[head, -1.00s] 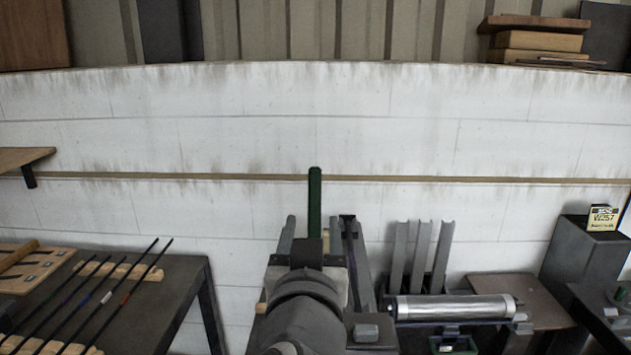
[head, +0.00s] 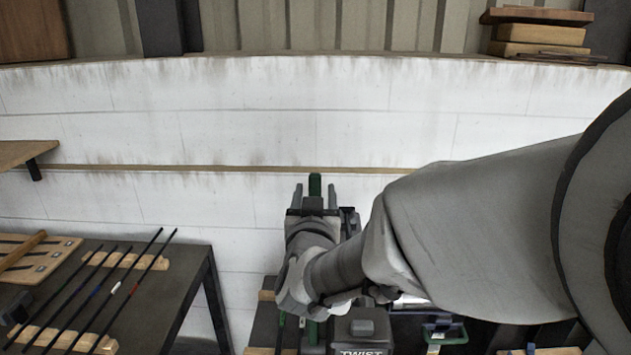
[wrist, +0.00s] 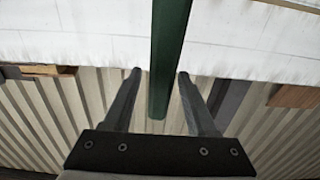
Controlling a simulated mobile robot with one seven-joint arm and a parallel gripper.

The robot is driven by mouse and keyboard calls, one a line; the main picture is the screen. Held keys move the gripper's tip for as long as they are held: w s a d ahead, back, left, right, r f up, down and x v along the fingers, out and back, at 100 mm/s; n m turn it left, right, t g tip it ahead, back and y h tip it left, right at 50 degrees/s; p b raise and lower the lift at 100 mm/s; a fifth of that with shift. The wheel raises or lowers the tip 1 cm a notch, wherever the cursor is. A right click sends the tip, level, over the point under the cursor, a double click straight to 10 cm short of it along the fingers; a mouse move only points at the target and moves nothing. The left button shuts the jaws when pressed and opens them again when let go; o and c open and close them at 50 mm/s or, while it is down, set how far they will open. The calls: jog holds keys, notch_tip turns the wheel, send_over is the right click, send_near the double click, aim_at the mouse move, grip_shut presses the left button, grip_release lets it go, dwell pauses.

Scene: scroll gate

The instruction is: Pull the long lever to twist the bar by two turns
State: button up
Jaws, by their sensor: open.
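The long lever (head: 315,184) is a dark green upright bar, and its top shows just past my gripper in the head view. In the wrist view the lever (wrist: 168,60) runs down the middle, with its end between my two fingers. My gripper (head: 313,190) is open around the lever, with a gap on each side of it. The wrist view shows my fingers (wrist: 158,75) apart and not touching the lever. A dark machine labelled TWIST (head: 361,330) stands below my wrist. My arm hides most of the machine, and the twisted bar cannot be made out.
A dark table (head: 145,310) at the left holds several thin rods (head: 105,295) on wooden rests. A wooden shelf (head: 25,153) juts from the left wall. My arm covers the right side. The white wall (head: 250,120) stands behind the lever.

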jog(key=shift+w, duration=0.6)
grip_shut()
dwell(1.1)
